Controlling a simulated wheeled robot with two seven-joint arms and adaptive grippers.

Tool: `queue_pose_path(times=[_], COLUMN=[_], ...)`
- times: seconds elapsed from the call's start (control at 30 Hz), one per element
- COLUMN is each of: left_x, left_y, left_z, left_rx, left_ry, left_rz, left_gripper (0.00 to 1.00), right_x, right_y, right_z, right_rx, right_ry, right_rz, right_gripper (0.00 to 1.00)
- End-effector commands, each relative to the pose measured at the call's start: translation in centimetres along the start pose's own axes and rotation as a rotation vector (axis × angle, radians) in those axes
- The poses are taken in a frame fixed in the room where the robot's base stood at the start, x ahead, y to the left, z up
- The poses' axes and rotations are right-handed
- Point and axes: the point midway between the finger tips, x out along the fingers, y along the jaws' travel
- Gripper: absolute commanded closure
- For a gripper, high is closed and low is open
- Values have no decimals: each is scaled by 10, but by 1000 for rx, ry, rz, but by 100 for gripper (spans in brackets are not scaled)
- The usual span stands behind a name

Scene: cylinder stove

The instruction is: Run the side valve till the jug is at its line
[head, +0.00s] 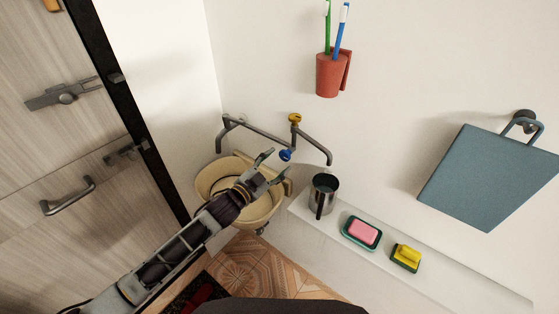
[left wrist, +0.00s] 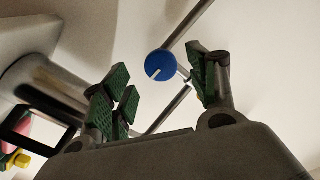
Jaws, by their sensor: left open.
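The steel jug (head: 320,201) stands upright on the white ledge, below the end of the right-hand spout (head: 329,158). Its fill line and water level cannot be made out, and no stream shows. The blue valve knob (head: 286,155) sits on the pipe at the wall; in the left wrist view the knob (left wrist: 160,65) shows a white mark pointing lower left. My left gripper (head: 273,167) is open just short of the blue knob. In its wrist view the green-padded fingers (left wrist: 160,88) stand either side of the knob, apart from it. My right gripper is not in view.
A yellow knob (head: 295,118) sits higher on the pipe. A cream basin (head: 261,213) lies under my left gripper. A pink soap in a dish (head: 362,232) and a yellow sponge (head: 407,256) lie right of the jug. A red toothbrush cup (head: 328,76) hangs above.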

Motion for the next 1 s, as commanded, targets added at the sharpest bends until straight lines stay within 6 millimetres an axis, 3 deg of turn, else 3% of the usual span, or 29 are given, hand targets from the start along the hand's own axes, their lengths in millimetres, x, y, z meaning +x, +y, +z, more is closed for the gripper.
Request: queue_pose_path(times=[0.6,1.0], left_x=[-53,-69], left_y=[0,0], left_z=[1,0], left_rx=[0,1], left_ry=[-1,0], left_rz=[0,0], left_gripper=[41,41], right_x=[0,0], right_y=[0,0], right_z=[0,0], right_rx=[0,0], right_ry=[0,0], right_rz=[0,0], right_gripper=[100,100])
